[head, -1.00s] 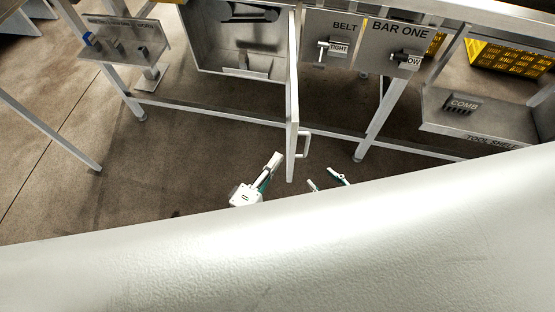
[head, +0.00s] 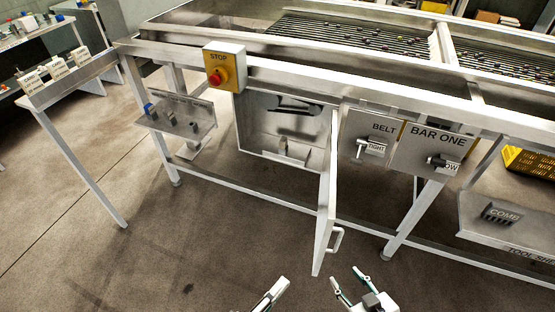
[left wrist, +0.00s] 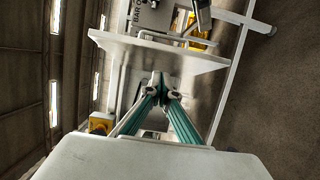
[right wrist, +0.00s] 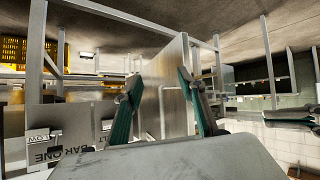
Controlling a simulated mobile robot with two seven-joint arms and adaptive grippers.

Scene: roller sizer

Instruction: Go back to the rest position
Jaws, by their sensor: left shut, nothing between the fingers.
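My left gripper (head: 281,283) is at the bottom of the head view, left of the open cabinet door. In the left wrist view its green-sided fingers (left wrist: 163,88) meet at the tips with nothing between them. My right gripper (head: 346,276) is at the bottom of the head view, just right of the left one and below the door's lower end. In the right wrist view its fingers (right wrist: 160,88) stand apart and empty. The open door (head: 327,205) hangs outward from the machine, with a handle (head: 337,239) on its right face.
The sizer frame (head: 290,88) spans the view behind the grippers. A stop button (head: 214,76), belt panel (head: 369,140), bar one panel (head: 432,150) and comb shelf (head: 500,225) are along its front. A small stand (head: 75,80) is at left. Floor is clear at front left.

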